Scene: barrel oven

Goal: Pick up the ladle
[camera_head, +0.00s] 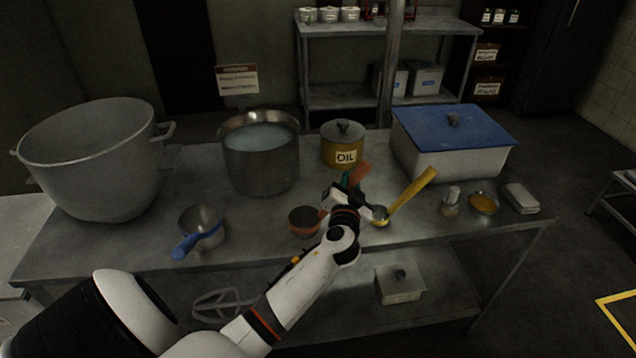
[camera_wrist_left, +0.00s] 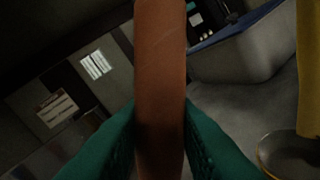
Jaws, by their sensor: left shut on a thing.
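My left gripper (camera_head: 352,182) reaches over the table from the front, its green fingers partly hidden by its own wrist. In the left wrist view the green fingers (camera_wrist_left: 160,150) are shut on an orange-brown handle (camera_wrist_left: 160,70), one on each side. In the head view the handle's orange end (camera_head: 361,172) sticks up beyond the gripper. It appears to belong to the orange-brown ladle, whose bowl (camera_head: 304,221) is at the left of the wrist. The middle is hidden, and I cannot tell whether the bowl touches the table. My right gripper is not in view.
A yellow-handled ladle (camera_head: 408,198) stands close right of the gripper. A blue-handled ladle (camera_head: 203,228) is at left. Behind are a steel pot of liquid (camera_head: 262,172), an oil tin (camera_head: 343,148) and a blue-lidded box (camera_head: 450,160). A big pot (camera_head: 90,165) stands far left.

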